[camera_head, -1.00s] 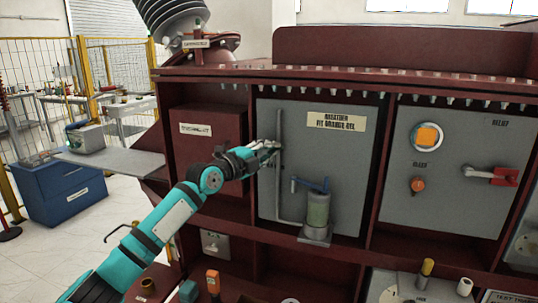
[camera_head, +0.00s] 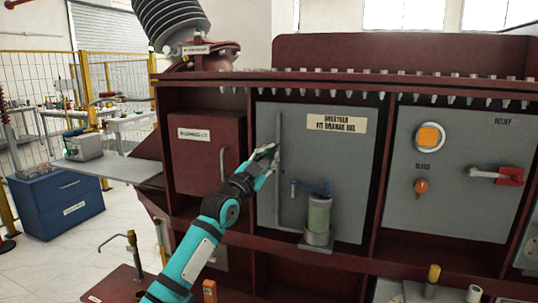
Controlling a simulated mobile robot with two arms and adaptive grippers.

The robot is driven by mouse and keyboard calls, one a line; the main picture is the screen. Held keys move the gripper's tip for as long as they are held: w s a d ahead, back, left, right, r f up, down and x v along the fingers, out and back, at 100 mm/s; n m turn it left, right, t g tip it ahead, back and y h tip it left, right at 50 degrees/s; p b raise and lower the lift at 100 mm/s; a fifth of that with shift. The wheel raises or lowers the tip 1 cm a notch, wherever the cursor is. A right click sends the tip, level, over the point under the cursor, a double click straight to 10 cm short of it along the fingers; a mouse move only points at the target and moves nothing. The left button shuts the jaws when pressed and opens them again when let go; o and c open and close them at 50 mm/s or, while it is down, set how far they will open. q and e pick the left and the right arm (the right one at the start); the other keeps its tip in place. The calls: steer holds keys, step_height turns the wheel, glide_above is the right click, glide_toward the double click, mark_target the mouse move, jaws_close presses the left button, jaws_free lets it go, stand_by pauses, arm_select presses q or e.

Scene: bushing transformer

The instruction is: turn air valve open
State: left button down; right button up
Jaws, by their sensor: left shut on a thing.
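My left gripper (camera_head: 268,156) reaches in from below left, in front of the grey panel marked for the breather. Its fingers are shut at the upright grey pipe (camera_head: 279,190) at the panel's left side. The fingers hide the exact spot they hold. No label naming an air valve is readable. My right gripper is not in view.
Dark red cabinet walls and a ledge (camera_head: 330,257) frame the panels. A closed red box (camera_head: 207,155) with a handle is left of my gripper.

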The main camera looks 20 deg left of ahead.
arm_select(q)
steer(key=n+y+p, duration=0.1)
steer(key=n, duration=0.2)
steer(key=n+t+y+p, duration=0.1)
steer(key=n+y, duration=0.1)
steer(key=n, duration=0.1)
steer(key=n+y+p, duration=0.1)
steer(key=n, duration=0.2)
steer(key=shift+d+r+t+y, duration=0.1)
steer(key=shift+d+t+y, duration=0.2)
steer(key=shift+y, duration=0.1)
steer(key=shift+n+p, duration=0.3)
steer(key=shift+n, duration=0.2)
steer(key=c, duration=1.5)
jaws_free()
steer(key=shift+s+f, duration=0.1)
steer(key=shift+f, duration=0.1)
steer(key=v, duration=1.1)
steer(key=shift+s, duration=0.35)
